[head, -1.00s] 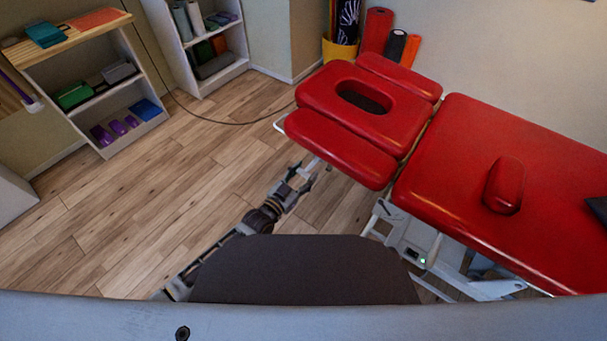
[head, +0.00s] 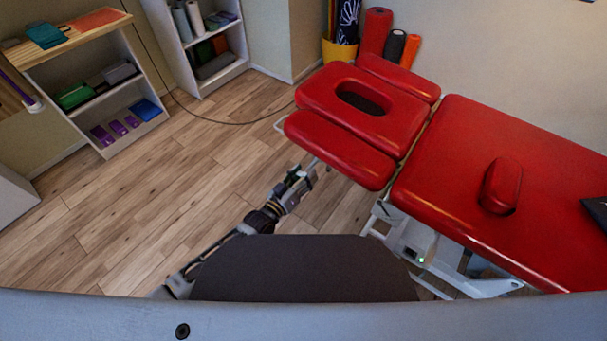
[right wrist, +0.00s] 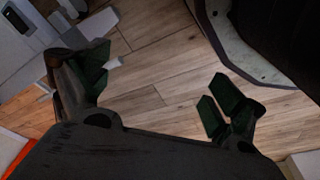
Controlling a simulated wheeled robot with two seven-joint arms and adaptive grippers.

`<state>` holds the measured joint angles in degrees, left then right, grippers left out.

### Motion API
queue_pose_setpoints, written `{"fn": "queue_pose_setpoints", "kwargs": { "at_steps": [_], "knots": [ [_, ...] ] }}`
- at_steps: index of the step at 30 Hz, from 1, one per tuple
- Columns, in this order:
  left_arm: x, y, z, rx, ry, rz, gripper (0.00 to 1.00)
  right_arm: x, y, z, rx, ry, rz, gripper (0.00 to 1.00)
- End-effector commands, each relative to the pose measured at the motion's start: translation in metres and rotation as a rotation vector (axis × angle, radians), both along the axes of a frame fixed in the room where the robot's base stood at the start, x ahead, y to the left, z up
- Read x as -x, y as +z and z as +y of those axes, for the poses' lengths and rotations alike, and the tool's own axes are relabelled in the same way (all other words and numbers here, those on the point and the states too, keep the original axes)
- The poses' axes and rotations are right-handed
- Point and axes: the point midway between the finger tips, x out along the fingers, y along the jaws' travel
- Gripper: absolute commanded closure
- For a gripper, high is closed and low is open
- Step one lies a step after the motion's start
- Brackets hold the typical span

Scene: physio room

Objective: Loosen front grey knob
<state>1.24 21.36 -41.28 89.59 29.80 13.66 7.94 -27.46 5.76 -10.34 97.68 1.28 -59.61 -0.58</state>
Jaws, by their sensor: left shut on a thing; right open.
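The red padded treatment table (head: 470,160) has a face rest (head: 395,122) with an oval hole at its far left end. My left gripper (head: 308,174) is at the front edge of the front armrest pad (head: 338,150), low beside its underside. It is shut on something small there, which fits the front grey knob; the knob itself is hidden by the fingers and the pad. My right gripper (right wrist: 158,85) shows in the right wrist view, with its dark green fingertips wide apart and nothing between them.
The table's white frame (head: 410,240) with a small green light stands right of my left arm. A dark cable (head: 215,120) crosses the wooden floor. Shelves (head: 110,90) stand at the left.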

Motion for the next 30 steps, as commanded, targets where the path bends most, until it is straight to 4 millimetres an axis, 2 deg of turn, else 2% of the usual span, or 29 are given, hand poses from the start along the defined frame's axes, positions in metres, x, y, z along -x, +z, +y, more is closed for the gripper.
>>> {"fn": "queue_pose_setpoints", "kwargs": {
  "at_steps": [8,17,26,30],
  "knots": [
    [0.000,0.001,0.000,0.210,0.000,0.154,0.77,0.003,-0.009,-0.003,0.004,-0.001,-0.002,0.06],
    [0.001,0.001,-0.001,0.441,0.001,0.320,0.77,0.002,-0.008,-0.002,0.003,0.000,0.001,0.06],
    [0.001,0.001,-0.001,0.669,0.001,0.487,0.77,0.000,0.010,0.002,-0.001,0.005,0.011,0.06],
    [0.001,0.001,-0.001,0.760,0.000,0.552,0.77,0.001,0.024,0.007,-0.008,0.004,0.017,0.06]
  ]
}}
